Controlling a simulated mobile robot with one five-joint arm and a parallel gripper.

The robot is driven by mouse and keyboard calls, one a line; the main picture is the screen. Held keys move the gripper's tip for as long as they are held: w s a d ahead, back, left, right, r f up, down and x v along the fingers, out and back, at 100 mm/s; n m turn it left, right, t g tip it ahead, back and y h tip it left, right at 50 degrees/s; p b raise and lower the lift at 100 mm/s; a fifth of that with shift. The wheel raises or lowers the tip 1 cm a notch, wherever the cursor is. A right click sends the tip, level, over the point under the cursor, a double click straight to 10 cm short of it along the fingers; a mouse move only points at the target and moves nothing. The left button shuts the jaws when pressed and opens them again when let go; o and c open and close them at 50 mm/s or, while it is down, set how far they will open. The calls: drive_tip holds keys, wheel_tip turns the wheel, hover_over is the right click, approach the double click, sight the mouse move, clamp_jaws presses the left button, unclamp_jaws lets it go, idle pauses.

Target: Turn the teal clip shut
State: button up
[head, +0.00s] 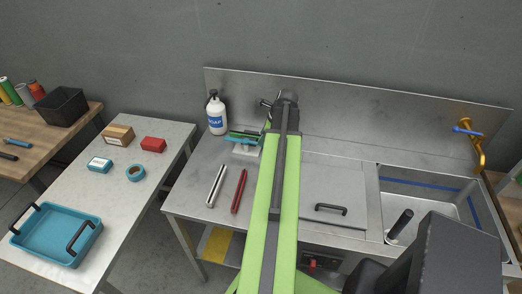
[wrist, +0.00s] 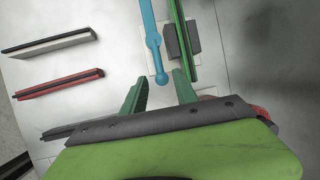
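The teal clip (wrist: 151,30) shows in the wrist view as a long teal bar with a rounded knuckle and a narrow end pointing at my gripper. In the head view the teal clip (head: 237,139) is on the steel counter, left of my arm. A green bar (wrist: 179,30) runs beside it, apart from it, with a dark grey block (wrist: 169,43) at its left side. A pale base (wrist: 152,63) lies under them. My gripper (wrist: 161,75) is open, with the teal end between its green fingertips; contact cannot be told. My arm hides the gripper in the head view.
A silver-and-black bar (head: 215,186) and a red-and-black bar (head: 239,190) lie on the counter (head: 185,193). A soap bottle (head: 216,116) stands behind the clip. The sink (head: 425,190) is at right. A side table (head: 150,205) holds a blue tray (head: 57,235).

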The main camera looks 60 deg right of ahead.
sight(244, 141)
drive_tip(key=b+x, duration=0.2)
drive_tip(key=x, duration=0.2)
drive_tip(key=shift+f, duration=0.15)
drive_tip(key=shift+w, duration=0.1)
clamp_jaws()
idle(1.2)
